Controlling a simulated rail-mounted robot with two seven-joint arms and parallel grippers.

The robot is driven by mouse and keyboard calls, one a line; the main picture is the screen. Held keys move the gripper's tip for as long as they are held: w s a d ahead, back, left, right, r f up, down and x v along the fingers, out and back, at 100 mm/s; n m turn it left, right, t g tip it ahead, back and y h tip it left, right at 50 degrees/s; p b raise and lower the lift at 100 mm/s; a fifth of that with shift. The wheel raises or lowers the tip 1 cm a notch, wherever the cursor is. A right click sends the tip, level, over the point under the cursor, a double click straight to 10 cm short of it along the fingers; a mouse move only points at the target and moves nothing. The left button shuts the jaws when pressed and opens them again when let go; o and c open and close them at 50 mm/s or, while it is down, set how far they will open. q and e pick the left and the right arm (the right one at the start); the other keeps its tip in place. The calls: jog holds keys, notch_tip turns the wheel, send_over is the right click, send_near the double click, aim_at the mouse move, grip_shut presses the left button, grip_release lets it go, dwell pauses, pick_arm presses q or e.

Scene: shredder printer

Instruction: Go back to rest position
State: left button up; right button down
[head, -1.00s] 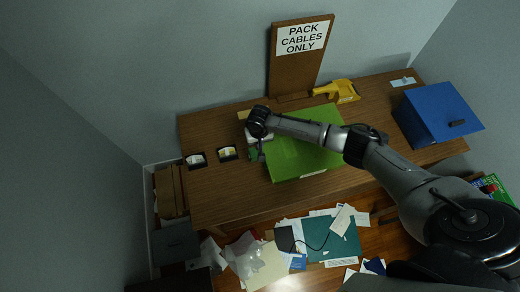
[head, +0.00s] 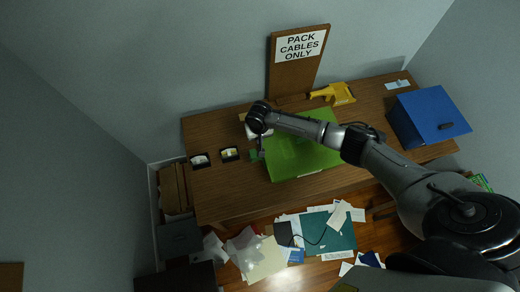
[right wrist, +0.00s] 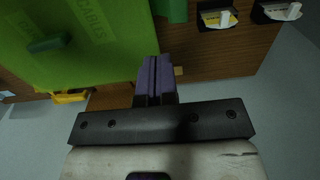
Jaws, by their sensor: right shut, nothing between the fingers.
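My right arm reaches in from the right in the head view, over the desk. My right gripper (head: 260,152) hangs near the left edge of a green box (head: 315,158). In the right wrist view the gripper's two purple fingers (right wrist: 155,80) are together with nothing between them. The green box, lettered "CABLES", fills the upper left of that view (right wrist: 95,60), apart from the fingers. My left gripper is not in view.
The wooden desk (head: 225,185) also holds a blue box (head: 425,115), a yellow tool (head: 340,94) and two small black holders (head: 229,154). A "PACK CABLES ONLY" board (head: 298,65) stands behind. Papers (head: 262,258) litter the floor. The desk's left part is mostly clear.

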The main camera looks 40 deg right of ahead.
dwell(0.5)
jog(key=w+a+r+n+t+h, duration=0.1)
jog(key=w+a+r+n+t, duration=0.15)
jog(key=r+n, duration=0.4)
jog(key=w+a+r+n+t, duration=0.2)
jog(key=a+r+n+t, duration=0.15)
jog(key=r, duration=0.55)
jog(key=s+a+r+n+t+p, duration=0.1)
jog(key=s+a+r+t+p, duration=0.2)
jog(key=s+r, duration=0.5)
jog(key=s+d+r+m+y, duration=0.1)
jog(key=s+d+r+m, duration=0.15)
jog(key=s, duration=0.65)
jog(key=s+f+m+g+p, duration=0.1)
jog(key=s+f, duration=0.3)
jog(key=s, duration=0.4)
jog(key=s+f+g+p, duration=0.1)
jog(key=s+f+g, duration=0.3)
jog(key=s, duration=0.5)
jog(key=shift+a+f+m+p, duration=0.25)
jog(key=shift+f+m+p, duration=0.05)
jog(key=shift+m+p, duration=0.1)
